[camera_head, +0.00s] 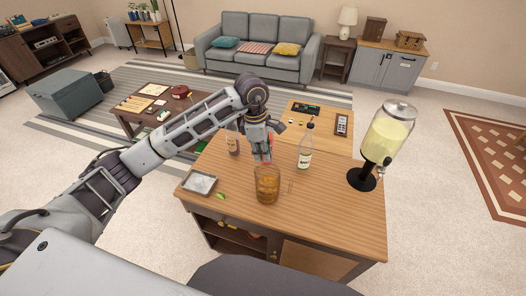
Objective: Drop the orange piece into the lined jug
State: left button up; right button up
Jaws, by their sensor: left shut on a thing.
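A clear glass jug (267,190) with amber contents stands near the middle of the wooden counter (335,215). Its handle is to the right. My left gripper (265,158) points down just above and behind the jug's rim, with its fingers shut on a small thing. A little reddish-orange shows at the fingers, which looks like the orange piece, but the fingers mostly hide it. I cannot tell from this view whether the fingertips are directly over the jug's mouth. My right gripper is not in view.
A metal tray (200,183) and a small green piece (221,196) lie left of the jug. A clear bottle (305,150) stands behind right, a brown bottle (233,143) behind left. A tall yellow drink dispenser (384,140) stands at right. The counter's front right is clear.

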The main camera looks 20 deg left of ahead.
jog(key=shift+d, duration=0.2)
pick_arm(q)
jog(key=shift+d, duration=0.1)
jog(key=shift+f+b, duration=0.3)
jog(key=shift+f, duration=0.4)
jog(key=shift+f+b, duration=0.85)
jog(key=shift+f, duration=1.45)
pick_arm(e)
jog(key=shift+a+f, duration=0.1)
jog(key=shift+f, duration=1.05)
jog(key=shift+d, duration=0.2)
pick_arm(q)
jog(key=o, duration=0.8)
jog(key=shift+c, duration=0.2)
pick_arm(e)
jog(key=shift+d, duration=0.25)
pick_arm(q)
jog(key=shift+r, duration=0.1)
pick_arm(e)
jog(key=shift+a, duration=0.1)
